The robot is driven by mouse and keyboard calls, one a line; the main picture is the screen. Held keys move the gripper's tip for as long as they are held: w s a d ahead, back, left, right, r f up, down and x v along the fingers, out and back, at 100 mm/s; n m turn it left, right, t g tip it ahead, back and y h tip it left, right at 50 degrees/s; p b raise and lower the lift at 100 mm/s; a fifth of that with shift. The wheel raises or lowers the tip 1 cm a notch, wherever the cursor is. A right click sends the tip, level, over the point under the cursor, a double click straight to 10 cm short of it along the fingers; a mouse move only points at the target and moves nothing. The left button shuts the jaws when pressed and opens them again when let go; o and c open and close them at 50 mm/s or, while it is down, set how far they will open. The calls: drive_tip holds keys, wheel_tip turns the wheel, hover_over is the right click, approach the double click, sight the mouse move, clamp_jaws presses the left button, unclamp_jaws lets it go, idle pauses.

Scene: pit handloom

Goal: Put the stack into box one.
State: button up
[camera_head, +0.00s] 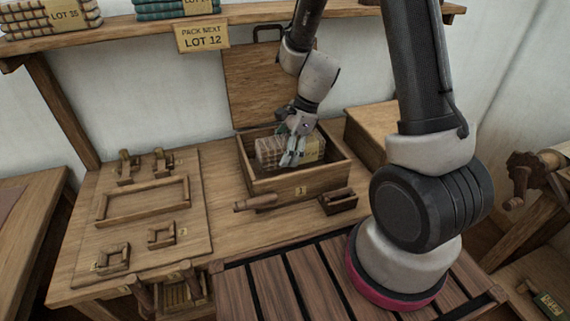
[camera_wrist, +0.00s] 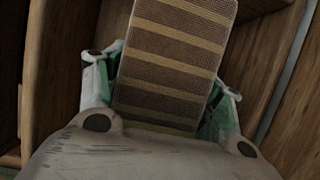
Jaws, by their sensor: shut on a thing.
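My gripper (camera_head: 293,150) reaches down into the box and is shut on the stack. In the wrist view the stack (camera_wrist: 172,60) shows brown and tan stripes between the two fingers. Whether the stack rests on the box floor is hidden by the front wall.
A second wooden box (camera_head: 372,130) stands right of box one. A wooden board with frames (camera_head: 143,203) lies left. A wooden-handled tool (camera_head: 256,202) and a small dark block (camera_head: 338,201) lie in front.

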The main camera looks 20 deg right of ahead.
wheel_tip(320, 180, down, 5)
drive_tip(key=shift+f, duration=0.15)
drive_tip(key=o, duration=1.2)
drive_tip(key=shift+c, duration=0.2)
